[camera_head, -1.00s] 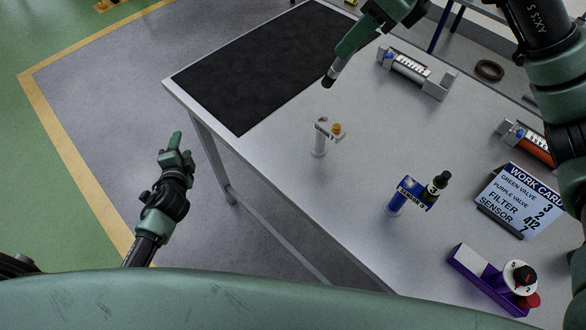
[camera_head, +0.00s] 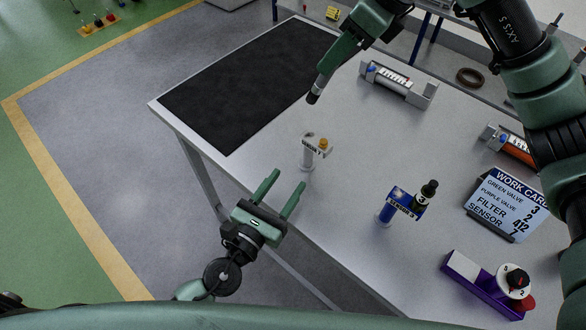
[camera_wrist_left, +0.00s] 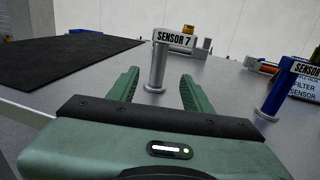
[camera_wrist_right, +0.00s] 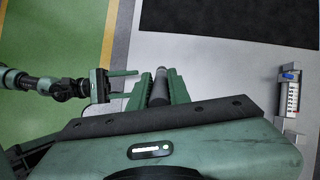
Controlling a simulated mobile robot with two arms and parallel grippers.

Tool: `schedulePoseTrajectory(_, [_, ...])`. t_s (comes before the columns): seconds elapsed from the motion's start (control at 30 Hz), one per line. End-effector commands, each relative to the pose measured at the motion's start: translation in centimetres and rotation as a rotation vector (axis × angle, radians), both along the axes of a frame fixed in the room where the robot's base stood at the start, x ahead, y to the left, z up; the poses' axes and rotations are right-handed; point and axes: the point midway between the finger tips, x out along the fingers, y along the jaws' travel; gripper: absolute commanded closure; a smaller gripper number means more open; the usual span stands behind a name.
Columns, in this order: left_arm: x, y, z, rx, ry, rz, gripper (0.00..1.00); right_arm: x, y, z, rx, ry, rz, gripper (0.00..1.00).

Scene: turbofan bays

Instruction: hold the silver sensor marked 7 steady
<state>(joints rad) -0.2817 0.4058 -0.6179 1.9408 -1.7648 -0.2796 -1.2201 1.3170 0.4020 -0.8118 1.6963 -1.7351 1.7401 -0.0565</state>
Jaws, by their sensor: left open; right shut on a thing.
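The silver sensor marked 7 (camera_head: 309,154) stands upright on the grey table, with a label block and a small orange-brown cap on top. In the left wrist view the silver sensor (camera_wrist_left: 157,68) reads "SENSOR 7" and stands ahead, between the lines of the two fingers. My left gripper (camera_head: 288,180) is open and empty, just short of the sensor at the table's near edge, apart from it. My right gripper (camera_head: 325,76) is shut on a dark grey cylindrical thing (camera_wrist_right: 160,88), held above the table behind the sensor.
A blue sensor marked 3 (camera_head: 388,209) stands to the right. Beyond it are the work card (camera_head: 505,207) and a purple valve block (camera_head: 473,287). A black mat (camera_head: 245,90) covers the table's left part. A grey fixture with a white gauge (camera_head: 398,84) stands behind.

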Motion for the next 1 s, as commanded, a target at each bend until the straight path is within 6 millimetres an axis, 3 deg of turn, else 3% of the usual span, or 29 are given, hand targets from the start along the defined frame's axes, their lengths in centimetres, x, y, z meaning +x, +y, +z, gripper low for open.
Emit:
schedulePoseTrajectory(0.5, [8.4, -3.8, 0.2, -0.009, 0.000, 0.005, 0.50, 0.0, 0.0, 0.0, 0.000, 0.000, 0.000, 1.00])
schedulePoseTrajectory(0.7, [9.9, -4.4, 0.1, -0.007, 0.000, 0.005, 0.50, 0.0, 0.0, 0.0, 0.000, 0.000, 0.000, 1.00])
schedulePoseTrajectory(1.0, [10.4, -4.7, 0.0, -0.005, 0.002, 0.002, 0.50, 0.0, 0.0, 0.0, 0.000, 0.000, 0.000, 1.00])
